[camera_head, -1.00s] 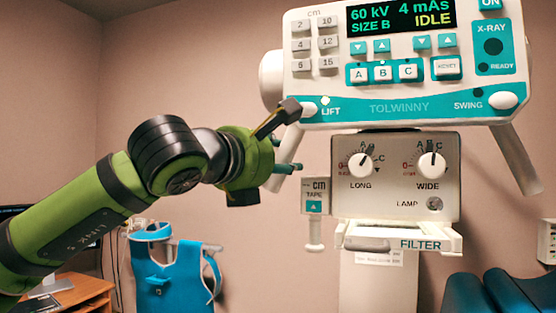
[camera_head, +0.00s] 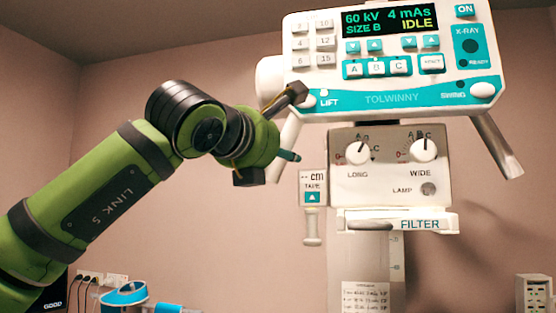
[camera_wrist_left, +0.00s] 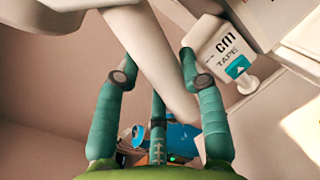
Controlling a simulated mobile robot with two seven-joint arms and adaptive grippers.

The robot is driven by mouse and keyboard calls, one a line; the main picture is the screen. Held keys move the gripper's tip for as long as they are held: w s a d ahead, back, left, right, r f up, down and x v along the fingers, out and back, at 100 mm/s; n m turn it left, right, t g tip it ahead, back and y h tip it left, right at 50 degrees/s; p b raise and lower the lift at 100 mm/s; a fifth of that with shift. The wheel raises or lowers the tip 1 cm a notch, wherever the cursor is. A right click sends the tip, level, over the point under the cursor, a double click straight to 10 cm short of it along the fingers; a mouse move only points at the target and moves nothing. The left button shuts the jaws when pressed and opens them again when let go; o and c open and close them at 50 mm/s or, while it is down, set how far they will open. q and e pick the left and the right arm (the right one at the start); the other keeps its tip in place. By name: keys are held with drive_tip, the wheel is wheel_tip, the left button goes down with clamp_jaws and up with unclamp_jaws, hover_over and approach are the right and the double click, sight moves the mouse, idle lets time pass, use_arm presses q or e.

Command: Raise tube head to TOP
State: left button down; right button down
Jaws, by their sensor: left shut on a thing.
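The tube head's white and teal control panel (camera_head: 400,98) fills the upper right of the head view, its display reading 60 kV, 4 mAs, SIZE B and IDLE. Below it is the collimator box (camera_head: 390,190) with LONG and WIDE knobs. My left gripper (camera_head: 292,125) is at the panel's left handle (camera_head: 290,132), just under the LIFT label. In the left wrist view its teal fingers (camera_wrist_left: 160,78) sit on both sides of the pale handle (camera_wrist_left: 158,58), shut on it. One fingertip is close to the LIFT button (camera_head: 306,101). The right handle (camera_head: 497,147) is free.
A tape unit (camera_head: 313,188) hangs just right of my left gripper. The column (camera_head: 363,262) with a scale and a label stands below the filter tray (camera_head: 398,222). A white box (camera_head: 534,295) is at the lower right.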

use_arm(q)
drive_tip(key=shift+r, duration=0.2)
use_arm(e)
drive_tip(key=shift+a+r, duration=0.2)
drive_tip(key=shift+a, duration=0.1)
use_arm(q)
drive_tip(key=c, duration=0.7)
unclamp_jaws()
use_arm(e)
drive_tip(key=shift+a, duration=0.3)
use_arm(q)
drive_tip(key=shift+s, duration=0.1)
drive_tip(key=v, duration=1.1)
drive_tip(key=shift+s+a, duration=0.25)
drive_tip(key=shift+s, duration=0.1)
use_arm(e)
drive_tip(key=shift+d, duration=0.3)
drive_tip(key=shift+s, duration=0.1)
